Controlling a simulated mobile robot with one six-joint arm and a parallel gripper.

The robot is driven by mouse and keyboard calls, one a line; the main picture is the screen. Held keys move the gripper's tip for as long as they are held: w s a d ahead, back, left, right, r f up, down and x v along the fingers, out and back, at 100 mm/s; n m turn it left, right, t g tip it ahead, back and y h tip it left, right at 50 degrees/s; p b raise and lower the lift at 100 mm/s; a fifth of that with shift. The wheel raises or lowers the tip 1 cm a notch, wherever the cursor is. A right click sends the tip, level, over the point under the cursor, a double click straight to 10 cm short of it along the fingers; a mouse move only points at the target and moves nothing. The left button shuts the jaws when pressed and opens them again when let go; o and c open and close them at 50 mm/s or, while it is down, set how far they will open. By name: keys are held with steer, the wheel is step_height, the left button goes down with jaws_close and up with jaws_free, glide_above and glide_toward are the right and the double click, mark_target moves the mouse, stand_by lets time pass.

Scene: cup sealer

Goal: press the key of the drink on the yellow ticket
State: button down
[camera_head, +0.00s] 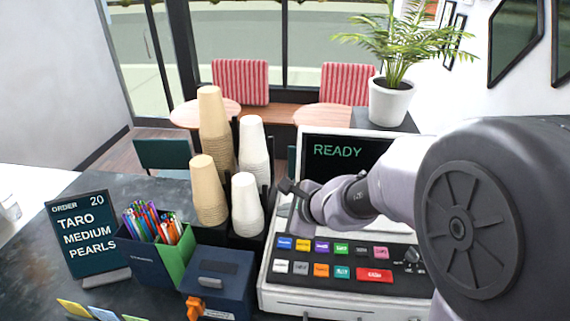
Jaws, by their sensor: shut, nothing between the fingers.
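A yellow ticket (74,308) lies at the bottom left edge, partly cut off; its writing cannot be read. The register (285,298) stands at centre right with its screen (340,151) reading READY. Its key panel has a blue key (285,243), yellow key (303,245), purple key (322,246), green key (341,249), pink key (381,253), orange key (321,270), teal key (342,272) and a wide red key (374,275). Most key labels are too small to read. My gripper (287,187) is shut and empty, above and behind the keys, apart from them.
An order board (83,237) reads ORDER 20, TARO, MEDIUM, PEARLS. A pen holder (150,262), a dark blue box (218,279) and stacked cups (247,207) stand left of the register. A potted plant (390,101) is behind. My arm covers the right side.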

mark_target(287, 245)
steer(key=shift+w+d+f+m, duration=0.35)
steer(key=shift+f+m, duration=0.05)
steer(key=shift+m, duration=0.1)
steer(key=shift+f, duration=0.1)
step_height(287, 245, down, 8)
steer(key=b, duration=0.7)
steer(key=shift+f+b, duration=0.35)
steer(key=shift+b, duration=0.1)
stand_by(1.2)
steer(key=shift+f+b, duration=0.35)
steer(key=shift+b, duration=0.2)
